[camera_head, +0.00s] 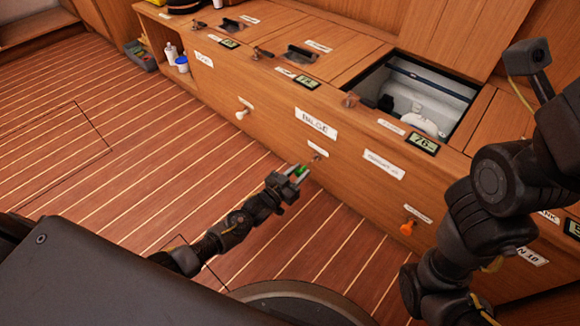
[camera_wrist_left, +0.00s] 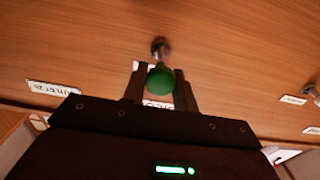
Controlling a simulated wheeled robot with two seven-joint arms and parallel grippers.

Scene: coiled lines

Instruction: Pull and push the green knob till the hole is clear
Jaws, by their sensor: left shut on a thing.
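The green knob (camera_head: 301,171) stands out from the front of the wooden locker below the BILGE label. My left gripper (camera_head: 296,172) is at the knob, its fingers on either side of it. In the left wrist view the green knob (camera_wrist_left: 161,78) sits between the two dark fingers (camera_wrist_left: 160,88), and a metal stem (camera_wrist_left: 160,48) runs from it to the wooden panel. The left gripper is shut on the knob. My right arm is at the right in the head view, but its fingertips cannot be made out. The inside of the hole is not clearly visible.
A white knob (camera_head: 242,113) and an orange knob (camera_head: 407,228) stick out of the same locker front. An open hatch (camera_head: 390,70) in the top shows a white vessel (camera_head: 418,122) inside. The striped floor (camera_head: 120,130) at left is mostly clear.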

